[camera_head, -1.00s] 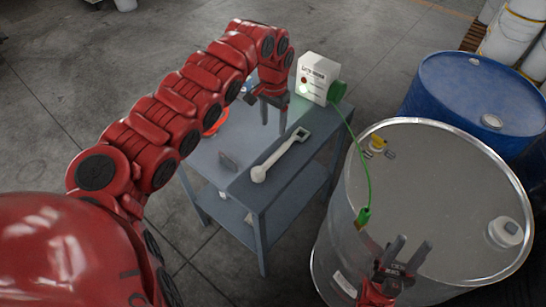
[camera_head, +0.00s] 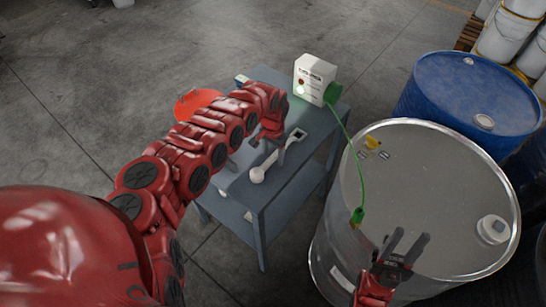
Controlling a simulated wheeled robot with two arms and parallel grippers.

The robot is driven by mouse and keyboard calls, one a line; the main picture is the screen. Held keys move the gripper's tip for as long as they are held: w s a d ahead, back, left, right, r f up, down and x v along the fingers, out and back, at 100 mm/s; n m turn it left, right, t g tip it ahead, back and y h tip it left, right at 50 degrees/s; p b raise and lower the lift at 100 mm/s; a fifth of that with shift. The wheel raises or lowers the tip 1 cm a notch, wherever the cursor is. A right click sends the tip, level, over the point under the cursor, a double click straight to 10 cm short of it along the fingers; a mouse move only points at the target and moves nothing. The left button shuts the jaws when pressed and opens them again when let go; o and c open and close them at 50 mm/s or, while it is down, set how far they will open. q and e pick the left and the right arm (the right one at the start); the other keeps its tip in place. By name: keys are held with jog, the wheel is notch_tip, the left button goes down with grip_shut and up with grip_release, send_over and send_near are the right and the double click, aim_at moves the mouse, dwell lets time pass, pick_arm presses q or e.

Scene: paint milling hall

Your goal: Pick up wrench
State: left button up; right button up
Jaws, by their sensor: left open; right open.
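The wrench (camera_head: 258,174) is a pale grey bar with a square, open head at its far end and a round knob at its near end. It lies diagonally on the blue-grey table (camera_head: 281,196). My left gripper (camera_head: 268,151) is open and over the middle of the wrench, its fingers pointing down, one on either side of the bar in the picture. Whether they touch it I cannot tell. The fingers partly hide the bar. My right gripper (camera_head: 409,246) is open and empty, in front of the steel drum (camera_head: 440,200) in the picture.
A red-orange item (camera_head: 194,103) shows behind my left arm. A blue drum (camera_head: 478,90) stands at the back right.

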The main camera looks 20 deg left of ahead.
pick_arm(q)
jog(key=shift+f, duration=0.25)
grip_shut()
jog(key=shift+r, duration=0.1)
dwell(0.4)
